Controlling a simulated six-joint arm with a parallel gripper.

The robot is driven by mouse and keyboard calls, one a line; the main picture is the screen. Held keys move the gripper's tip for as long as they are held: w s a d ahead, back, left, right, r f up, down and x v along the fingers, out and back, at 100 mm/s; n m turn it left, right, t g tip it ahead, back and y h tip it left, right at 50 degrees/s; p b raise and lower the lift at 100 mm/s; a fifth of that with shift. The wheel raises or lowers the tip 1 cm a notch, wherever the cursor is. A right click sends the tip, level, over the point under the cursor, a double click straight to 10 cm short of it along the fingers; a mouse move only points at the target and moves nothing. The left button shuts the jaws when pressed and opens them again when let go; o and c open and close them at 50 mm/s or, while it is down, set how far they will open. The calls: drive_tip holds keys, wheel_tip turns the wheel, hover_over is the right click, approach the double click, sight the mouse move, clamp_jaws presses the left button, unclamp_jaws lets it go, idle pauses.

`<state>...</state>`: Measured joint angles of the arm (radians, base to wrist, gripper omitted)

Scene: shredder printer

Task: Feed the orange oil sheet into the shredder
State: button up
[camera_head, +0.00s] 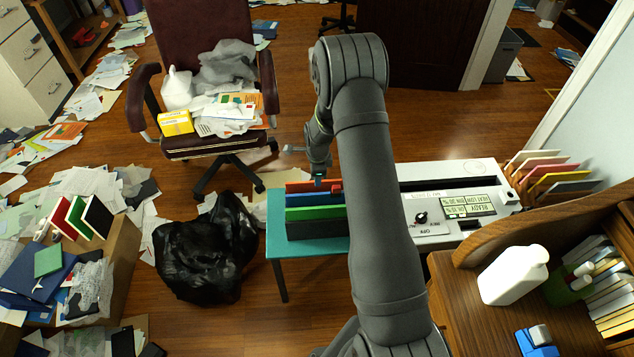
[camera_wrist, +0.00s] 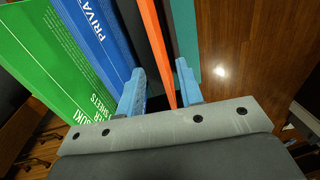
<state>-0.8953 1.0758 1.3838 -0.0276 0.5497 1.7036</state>
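The orange sheet (camera_head: 299,187) stands on edge at the back of a row of coloured sheets on the teal table; it also shows in the wrist view (camera_wrist: 158,50). My gripper (camera_head: 319,181) is above the row at the orange sheet. In the wrist view its two light-blue fingers (camera_wrist: 160,80) are apart, one on each side of the orange sheet, with a gap to the right finger. The shredder (camera_head: 440,222), with a long dark slot and a labelled panel, stands to the right; my arm hides part of it.
A blue sheet (camera_head: 299,201) and a green sheet (camera_head: 306,213) stand just in front of the orange one. Coloured folders (camera_head: 552,172) stand right of the shredder. A wooden desk (camera_head: 467,285) holds a white bottle (camera_head: 513,275). A black bag (camera_head: 206,250) lies left of the teal table (camera_head: 281,222).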

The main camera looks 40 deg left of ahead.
drive_tip(key=shift+w+a+f, duration=0.15)
drive_tip(key=shift+f, duration=1.15)
drive_tip(key=shift+w+a+f, duration=0.1)
drive_tip(key=shift+f, duration=1.15)
drive_tip(key=shift+c, duration=0.2)
clamp_jaws()
drive_tip(key=shift+r, duration=0.2)
drive_tip(key=shift+r, duration=0.85)
